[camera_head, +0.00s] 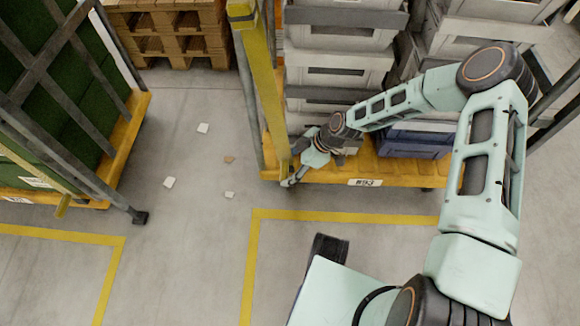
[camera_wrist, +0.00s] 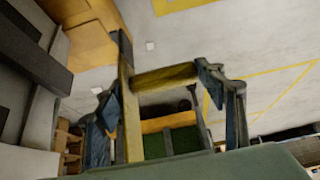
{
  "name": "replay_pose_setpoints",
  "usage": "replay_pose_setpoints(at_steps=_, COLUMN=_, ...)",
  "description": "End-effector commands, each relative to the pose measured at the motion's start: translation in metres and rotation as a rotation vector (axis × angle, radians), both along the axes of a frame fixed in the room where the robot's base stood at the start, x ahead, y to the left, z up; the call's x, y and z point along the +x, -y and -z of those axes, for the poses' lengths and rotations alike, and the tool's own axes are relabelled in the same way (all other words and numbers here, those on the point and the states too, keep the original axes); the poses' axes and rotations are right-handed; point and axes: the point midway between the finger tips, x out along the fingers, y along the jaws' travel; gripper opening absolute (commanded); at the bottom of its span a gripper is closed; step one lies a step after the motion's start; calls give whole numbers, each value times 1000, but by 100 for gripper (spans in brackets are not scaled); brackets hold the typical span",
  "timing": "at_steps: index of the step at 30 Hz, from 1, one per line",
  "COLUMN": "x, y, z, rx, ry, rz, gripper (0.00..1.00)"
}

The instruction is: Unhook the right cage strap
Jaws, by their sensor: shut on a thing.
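The right cage (camera_head: 350,178) has a yellow base and holds grey crates. A yellow strap (camera_head: 265,90) runs down at its left front post. My gripper (camera_head: 287,182) is at the strap's lower end, just above the cage base's front left corner. In the wrist view my gripper (camera_wrist: 165,90) has its two fingers on either end of a short yellow bar (camera_wrist: 165,77), which joins the yellow strap (camera_wrist: 132,125). The gripper is shut on this bar. Whether the strap's end is still on a hook is hidden.
Another cage with a green load (camera_head: 125,140) stands at the left. Wooden pallets (camera_head: 175,30) are at the back. White scraps (camera_head: 169,182) lie on the floor between the cages. Yellow floor lines (camera_head: 340,217) mark the front; the floor there is mostly clear.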

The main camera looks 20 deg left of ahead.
Motion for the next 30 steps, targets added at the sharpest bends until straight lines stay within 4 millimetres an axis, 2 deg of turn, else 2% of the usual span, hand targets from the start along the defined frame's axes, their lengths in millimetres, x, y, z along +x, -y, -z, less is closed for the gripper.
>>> replay_pose_setpoints(at_steps=1, x=-10, y=5, z=5, rx=-11, ry=-20, rz=-11, gripper=20)
replay_pose_setpoints(at_steps=2, x=-10, y=5, z=5, rx=-11, ry=-19, rz=-12, gripper=20)
replay_pose_setpoints(at_steps=3, x=-10, y=5, z=6, rx=-11, ry=-19, rz=-12, gripper=66)
replay_pose_setpoints(at_steps=6, x=-10, y=5, z=5, rx=-11, ry=-18, rz=-12, gripper=77)
replay_pose_setpoints(at_steps=20, x=-3, y=3, z=0, rx=-5, ry=-7, rz=-5, gripper=77)
replay_pose_setpoints(at_steps=25, x=2, y=14, z=-19, rx=-4, ry=-5, rz=-3, gripper=77)
replay_pose_setpoints(at_steps=30, x=8, y=33, z=-50, rx=-5, ry=-6, rz=-3, gripper=77)
